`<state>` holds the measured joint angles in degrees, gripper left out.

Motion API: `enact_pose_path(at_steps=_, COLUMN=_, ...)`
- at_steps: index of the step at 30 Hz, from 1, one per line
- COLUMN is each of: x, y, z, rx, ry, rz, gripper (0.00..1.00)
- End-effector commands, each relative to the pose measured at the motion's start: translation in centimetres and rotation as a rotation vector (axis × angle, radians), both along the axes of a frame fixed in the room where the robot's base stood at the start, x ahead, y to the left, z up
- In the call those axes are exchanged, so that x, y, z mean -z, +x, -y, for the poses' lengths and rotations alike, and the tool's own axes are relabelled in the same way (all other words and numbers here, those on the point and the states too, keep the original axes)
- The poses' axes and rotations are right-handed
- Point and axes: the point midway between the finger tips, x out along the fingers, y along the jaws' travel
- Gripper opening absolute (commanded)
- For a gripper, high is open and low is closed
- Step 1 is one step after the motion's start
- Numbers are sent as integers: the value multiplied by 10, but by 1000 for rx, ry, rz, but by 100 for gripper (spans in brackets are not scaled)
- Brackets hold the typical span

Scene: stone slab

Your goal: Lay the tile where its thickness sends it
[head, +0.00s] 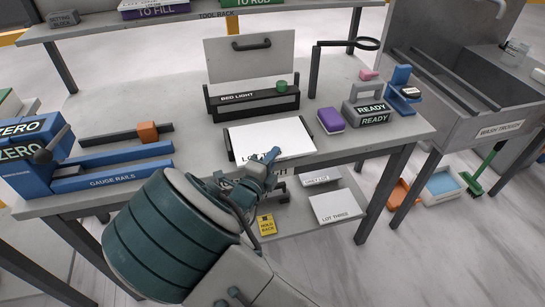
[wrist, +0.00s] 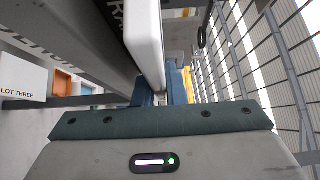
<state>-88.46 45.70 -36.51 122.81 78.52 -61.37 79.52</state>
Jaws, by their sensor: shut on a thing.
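My gripper (head: 268,165) is at the front edge of the table. In the wrist view its two blue fingers (wrist: 161,92) are closed on a white slab with a rounded edge, the tile (wrist: 146,35), seen nearly edge-on. In the head view a white panel (head: 272,134) with partly hidden lettering starting "LOT" lies just beyond the fingers; I cannot tell whether it is the held tile. The blue gauge rails (head: 115,168) marked ZERO stand at the left. A white LOT THREE panel (head: 337,207) is on the lower shelf, and also shows in the wrist view (wrist: 22,82).
A black BED LIGHT box (head: 252,105) stands behind the white panel. A purple sponge-like block (head: 330,121) and a grey READY block (head: 367,112) stand to the right. A yellow HOLD BACK tag (head: 266,224) is below. The washing trough (head: 455,105) is at far right.

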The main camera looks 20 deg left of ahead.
Motion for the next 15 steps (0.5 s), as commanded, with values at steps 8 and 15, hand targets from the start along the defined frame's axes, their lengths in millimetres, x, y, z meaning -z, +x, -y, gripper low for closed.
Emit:
enact_pose_path(at_steps=8, x=-2, y=0, z=0, rx=0, ry=0, rz=3, gripper=33)
enact_pose_path(at_steps=15, x=0, y=0, z=0, rx=-1, ry=-1, rz=-2, gripper=36)
